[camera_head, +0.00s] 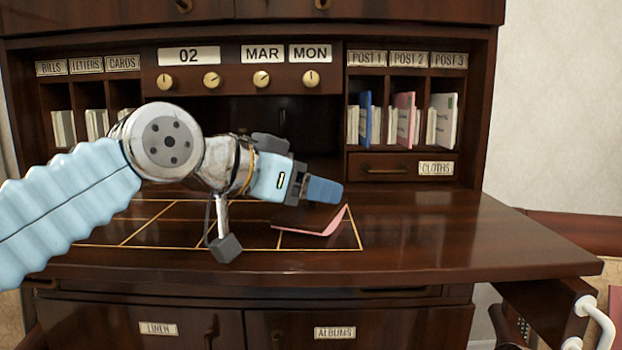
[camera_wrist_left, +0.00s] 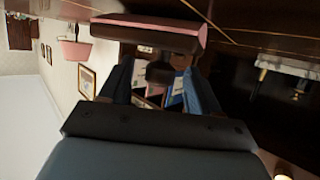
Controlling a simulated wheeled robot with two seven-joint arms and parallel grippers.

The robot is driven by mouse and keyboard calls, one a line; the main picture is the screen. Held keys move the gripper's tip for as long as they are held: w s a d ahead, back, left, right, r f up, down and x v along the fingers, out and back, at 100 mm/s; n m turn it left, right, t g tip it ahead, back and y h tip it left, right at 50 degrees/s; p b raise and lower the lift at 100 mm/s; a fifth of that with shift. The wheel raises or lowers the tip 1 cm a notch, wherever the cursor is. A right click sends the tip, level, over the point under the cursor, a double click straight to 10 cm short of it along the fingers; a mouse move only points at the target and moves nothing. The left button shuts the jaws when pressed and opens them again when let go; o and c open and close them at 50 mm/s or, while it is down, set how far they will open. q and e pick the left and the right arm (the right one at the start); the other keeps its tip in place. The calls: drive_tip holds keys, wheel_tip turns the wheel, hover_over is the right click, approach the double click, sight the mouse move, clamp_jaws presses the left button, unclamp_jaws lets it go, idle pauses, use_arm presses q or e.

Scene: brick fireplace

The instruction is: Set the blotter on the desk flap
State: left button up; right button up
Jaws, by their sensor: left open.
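The blotter (camera_head: 322,230), with a pink curved underside and a dark top, is on the desk flap (camera_head: 450,235) at the right end of the gold-lined grid. In the left wrist view the blotter (camera_wrist_left: 150,30) shows a dark body with a pink pad. Its dark knob (camera_wrist_left: 160,73) appears between the open fingers of the left gripper (camera_wrist_left: 158,84). Whether they touch the knob cannot be told. My right gripper is not in view.
Pigeonholes with cards and envelopes (camera_head: 404,118) and a row of knobs (camera_head: 261,79) stand behind the flap. A small drawer labelled CLOTHS (camera_head: 436,168) is shut. The right side of the flap is clear. A white handle (camera_head: 598,322) stands at the lower right.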

use_arm(q)
drive_tip(key=v, duration=1.1)
drive_tip(key=shift+r, duration=0.25)
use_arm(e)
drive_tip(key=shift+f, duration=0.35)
